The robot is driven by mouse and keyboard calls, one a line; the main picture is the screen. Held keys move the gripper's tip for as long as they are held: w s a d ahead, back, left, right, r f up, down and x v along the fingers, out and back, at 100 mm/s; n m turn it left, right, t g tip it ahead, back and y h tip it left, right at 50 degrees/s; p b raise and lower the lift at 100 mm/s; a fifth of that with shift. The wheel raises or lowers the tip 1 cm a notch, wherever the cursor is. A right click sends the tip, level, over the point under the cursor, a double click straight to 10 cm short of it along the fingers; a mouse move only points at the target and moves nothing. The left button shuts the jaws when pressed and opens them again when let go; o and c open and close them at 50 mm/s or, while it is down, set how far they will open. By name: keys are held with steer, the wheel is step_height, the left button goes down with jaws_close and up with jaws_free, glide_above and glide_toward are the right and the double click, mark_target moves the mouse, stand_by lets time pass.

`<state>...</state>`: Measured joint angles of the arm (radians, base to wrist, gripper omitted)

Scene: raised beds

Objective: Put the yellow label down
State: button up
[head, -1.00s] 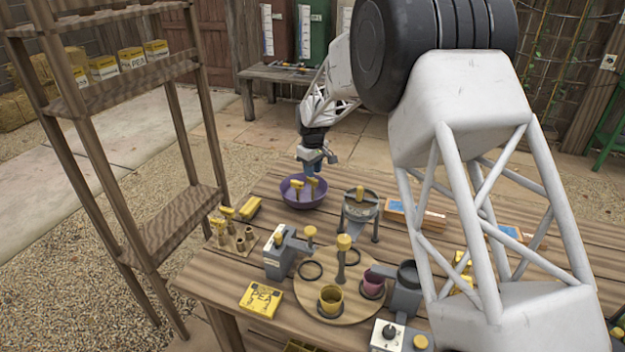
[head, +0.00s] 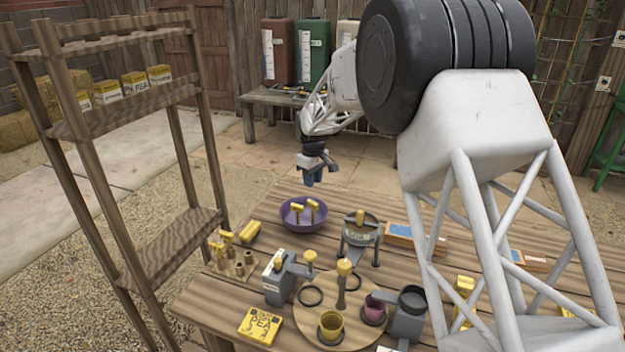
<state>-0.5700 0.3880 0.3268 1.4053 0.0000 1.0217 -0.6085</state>
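Two yellow T-shaped labels, the left one (head: 297,208) and the right one (head: 314,205), stand in the purple bowl (head: 303,223) at the back left of the table. My gripper (head: 313,182) hangs above the bowl with its bluish fingers pointing down, clear of both labels. I see nothing yellow between the fingers. The fingers are too small in this view to tell whether they are open or shut. More yellow-topped labels (head: 226,237) stand in a wooden block (head: 234,266) left of the bowl.
A round sieve on legs (head: 360,232) stands right of the bowl. A round wooden board (head: 320,300) with pots and a post lies in front. A yellow PEA packet (head: 260,325) lies at the front left. A tall wooden shelf (head: 178,245) stands left of the table.

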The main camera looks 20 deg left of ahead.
stand_by(0.4)
steer(key=s+d+r+m, duration=0.2)
steer(key=s+d+r, duration=0.4)
steer(key=d, duration=0.5)
steer(key=s+d+r+m+t, duration=0.1)
steer(key=s+d+r+m, duration=0.2)
steer(key=s+d+r, duration=0.55)
steer(key=s+d+r+m, duration=0.2)
steer(key=s+d+r, duration=0.2)
steer(key=d, duration=1)
steer(key=s+d+f+m, duration=0.1)
steer(key=s+d+m, duration=0.1)
steer(key=s+d, duration=0.4)
steer(key=s+d+f+m+t, duration=0.1)
steer(key=s+d, duration=0.5)
steer(key=s, duration=0.9)
steer(key=s+d+f+m, duration=0.2)
steer(key=s+d, duration=0.3)
steer(key=s, duration=0.5)
steer(key=shift+s+d+f+m+t, duration=0.3)
steer(key=shift+d+m, duration=0.1)
steer(key=shift+m, duration=0.5)
steer(key=shift+o, duration=0.3)
